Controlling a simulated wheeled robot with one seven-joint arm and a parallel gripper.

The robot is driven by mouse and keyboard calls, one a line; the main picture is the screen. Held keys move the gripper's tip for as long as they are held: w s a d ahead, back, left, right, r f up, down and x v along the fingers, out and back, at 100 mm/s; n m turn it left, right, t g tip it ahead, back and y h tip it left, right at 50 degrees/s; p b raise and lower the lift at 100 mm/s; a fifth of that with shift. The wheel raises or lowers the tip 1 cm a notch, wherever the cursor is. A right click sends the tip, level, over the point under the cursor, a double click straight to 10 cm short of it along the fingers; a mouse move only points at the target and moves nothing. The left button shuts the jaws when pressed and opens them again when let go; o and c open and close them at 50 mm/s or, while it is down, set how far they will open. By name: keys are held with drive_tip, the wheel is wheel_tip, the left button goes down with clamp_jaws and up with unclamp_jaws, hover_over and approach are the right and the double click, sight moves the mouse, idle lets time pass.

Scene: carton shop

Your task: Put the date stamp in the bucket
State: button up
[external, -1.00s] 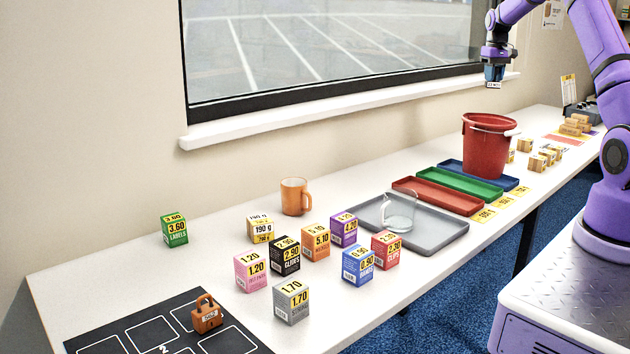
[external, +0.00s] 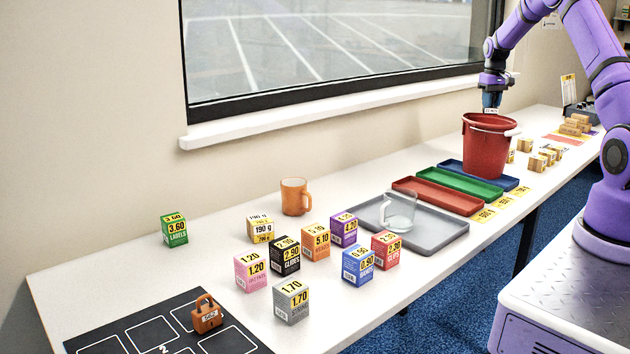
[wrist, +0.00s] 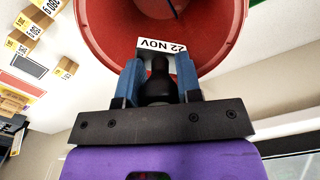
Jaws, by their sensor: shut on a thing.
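The date stamp (wrist: 160,46) is between the blue fingers of my gripper (wrist: 158,78) in the wrist view. It has a black handle and a white face reading "22 NOV". In the external view my gripper (external: 491,100) is shut on the stamp and hangs just above the mouth of the red bucket (external: 486,150). The bucket stands upright on the bench with a pale handle grip at its rim. In the wrist view the open bucket (wrist: 88,30) lies beyond the stamp. The stamp is almost hidden in the external view.
Blue, green and red trays (external: 438,196) lie left of the bucket. A grey tray (external: 440,238) holds a glass mug (external: 398,212). Small cartons (external: 540,160) stand right of the bucket. Price boxes (external: 290,300), an orange mug (external: 295,196) and a padlock (external: 207,315) are farther left.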

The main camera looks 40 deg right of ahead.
sight(490, 113)
drive_tip(key=shift+f, duration=1.9)
drive_tip(key=o, duration=1)
drive_tip(key=shift+r, duration=3.55)
